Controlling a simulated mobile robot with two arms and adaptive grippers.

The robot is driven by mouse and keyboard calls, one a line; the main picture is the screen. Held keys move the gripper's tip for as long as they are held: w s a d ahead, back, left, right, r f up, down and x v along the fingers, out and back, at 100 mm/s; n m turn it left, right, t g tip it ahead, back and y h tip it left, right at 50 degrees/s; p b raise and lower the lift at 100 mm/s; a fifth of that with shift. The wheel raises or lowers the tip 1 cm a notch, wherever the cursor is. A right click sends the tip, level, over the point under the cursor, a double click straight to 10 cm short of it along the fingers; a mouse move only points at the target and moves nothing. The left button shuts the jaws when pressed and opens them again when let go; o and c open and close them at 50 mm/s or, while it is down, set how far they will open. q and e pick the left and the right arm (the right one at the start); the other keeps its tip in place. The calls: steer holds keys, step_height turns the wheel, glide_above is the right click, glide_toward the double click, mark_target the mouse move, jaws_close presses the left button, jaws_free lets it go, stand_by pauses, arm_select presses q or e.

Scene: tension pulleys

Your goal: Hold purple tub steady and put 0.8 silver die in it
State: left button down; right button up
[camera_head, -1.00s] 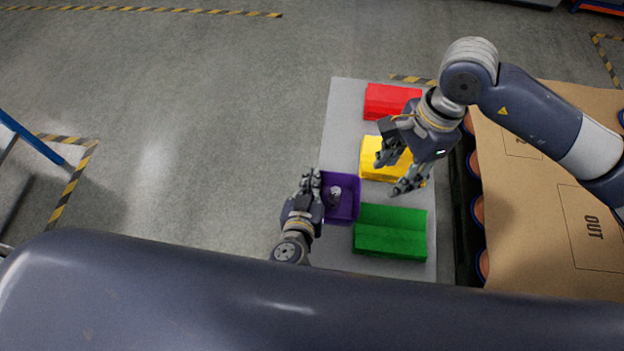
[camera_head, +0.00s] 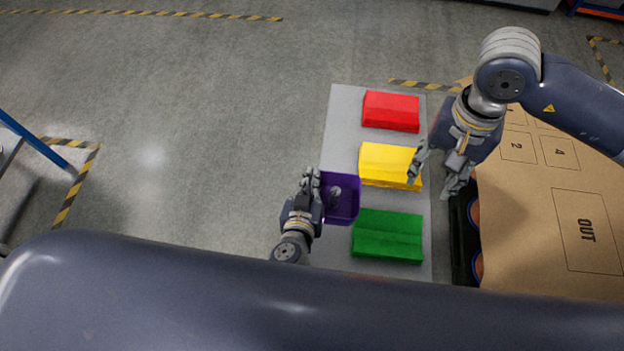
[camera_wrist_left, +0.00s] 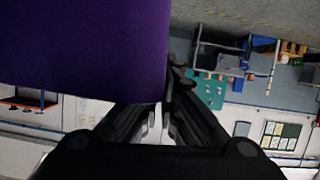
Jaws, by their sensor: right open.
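The purple tub (camera_head: 349,212) stands on the grey table at its left edge. A small silver part (camera_head: 336,193), seemingly the die, lies inside it; its marking is too small to read. My left gripper (camera_head: 312,182) is at the tub's left wall and looks closed on it. In the left wrist view the tub (camera_wrist_left: 85,45) fills the upper left, with the fingers (camera_wrist_left: 160,115) close together at its edge. My right gripper (camera_head: 435,180) is open and empty, above the table's right edge, right of the yellow bin and apart from the tub.
A red bin (camera_head: 391,111), a yellow bin (camera_head: 389,165) and a green bin (camera_head: 387,237) stand in a column on the grey table (camera_head: 343,120). A brown board (camera_head: 540,220) marked "OUT" lies to the right. The floor at left is open.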

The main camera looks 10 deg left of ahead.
arm_select(q)
steer(key=c, duration=1.7)
jaws_free()
steer(key=shift+s, duration=0.1)
steer(key=v, duration=1.1)
steer(key=shift+s+r, duration=0.25)
steer(key=shift+s, duration=0.1)
